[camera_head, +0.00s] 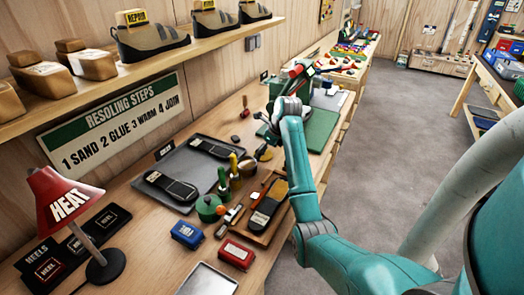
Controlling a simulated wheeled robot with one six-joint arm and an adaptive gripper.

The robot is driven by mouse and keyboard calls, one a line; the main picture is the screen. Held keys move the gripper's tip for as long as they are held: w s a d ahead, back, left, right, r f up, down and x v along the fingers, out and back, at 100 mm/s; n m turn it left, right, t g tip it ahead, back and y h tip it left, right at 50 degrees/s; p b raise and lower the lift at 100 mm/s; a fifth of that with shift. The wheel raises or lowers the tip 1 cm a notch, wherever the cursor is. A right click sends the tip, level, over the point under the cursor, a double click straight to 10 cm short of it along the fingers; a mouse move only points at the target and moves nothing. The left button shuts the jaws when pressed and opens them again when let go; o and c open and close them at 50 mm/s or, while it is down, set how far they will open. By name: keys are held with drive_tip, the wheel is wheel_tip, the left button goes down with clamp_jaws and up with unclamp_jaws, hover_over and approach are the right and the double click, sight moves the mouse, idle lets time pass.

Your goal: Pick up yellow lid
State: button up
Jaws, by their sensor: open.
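No yellow lid can be made out for certain. A small yellowish piece (264,153) lies on the bench just below my wrist; it is too small to tell whether it is the lid. A green round pot (208,207) stands nearer, by the tools. My teal arm reaches over the bench, and my gripper (268,126) is at its far end, above the bench beside the green mat (318,130). My gripper is small and partly hidden by my wrist. It is open, and nothing shows between its fingers.
Shoe soles lie on a grey mat (207,172) and a wooden tray (285,214). A shelf (140,77) overhangs the left.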

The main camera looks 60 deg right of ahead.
drive_tip(key=shift+w+f, duration=0.1)
drive_tip(key=shift+f, duration=0.15)
drive_tip(key=c, duration=1)
drive_tip(key=shift+c, duration=0.2)
